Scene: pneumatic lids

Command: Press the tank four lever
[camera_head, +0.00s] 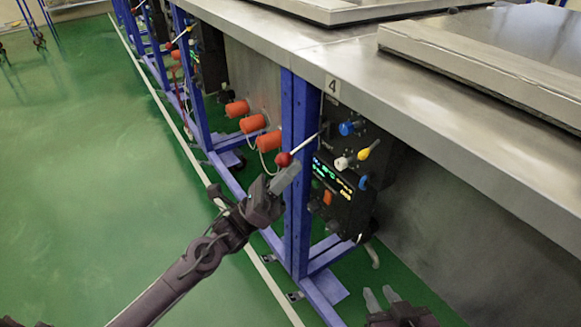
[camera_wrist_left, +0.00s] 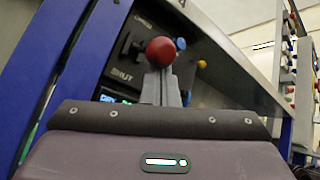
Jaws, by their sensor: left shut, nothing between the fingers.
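The tank four lever is a thin white rod with a red ball knob (camera_head: 283,159), standing out from the black control box (camera_head: 345,180) under the label 4 (camera_head: 333,87). My left gripper (camera_head: 291,169) is shut and empty, its fingertips right at the red ball. In the left wrist view the ball (camera_wrist_left: 161,50) appears just above the tips of the closed fingers (camera_wrist_left: 161,78); I cannot tell whether they touch. My right gripper (camera_head: 381,291) shows at the bottom edge, with two separated fingers and nothing seen between them, away from the box.
The box carries blue, white and yellow knobs (camera_head: 368,150) and a lit display (camera_head: 327,172). A blue post (camera_head: 299,170) stands close by my left gripper. The steel tank edge (camera_head: 450,145) overhangs the box. Orange cylinders (camera_head: 252,123) sit further back. Green floor lies open at left.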

